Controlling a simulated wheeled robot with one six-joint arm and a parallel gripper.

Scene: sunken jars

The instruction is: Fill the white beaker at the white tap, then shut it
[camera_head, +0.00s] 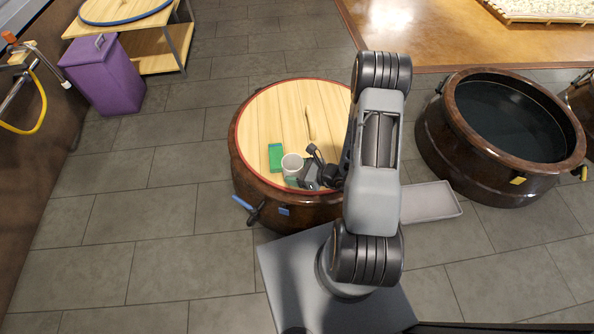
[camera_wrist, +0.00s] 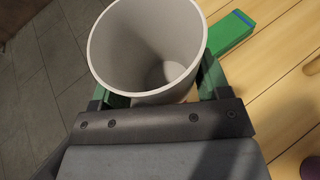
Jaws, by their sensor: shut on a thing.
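The white beaker (camera_head: 292,163) is upright over the wooden lid of the near jar. In the wrist view, the beaker (camera_wrist: 145,45) is open-topped and looks empty. My gripper (camera_head: 297,178) is shut on it, with green fingers (camera_wrist: 160,88) on either side of its wall. I cannot tell whether its base touches the lid. A tap with a blue handle (camera_head: 247,209) sits low on the near jar's left front side. Another fitting with an orange knob (camera_head: 10,38) is on the left wall. I cannot make out a clearly white tap.
The near jar's wooden lid (camera_head: 265,115) has a red rim and bears a green block (camera_head: 275,157). An open dark jar (camera_head: 455,165) stands right. A grey tray (camera_head: 430,202) lies between. A purple bin (camera_head: 103,75) and yellow hose (camera_head: 40,110) are left. Left floor is clear.

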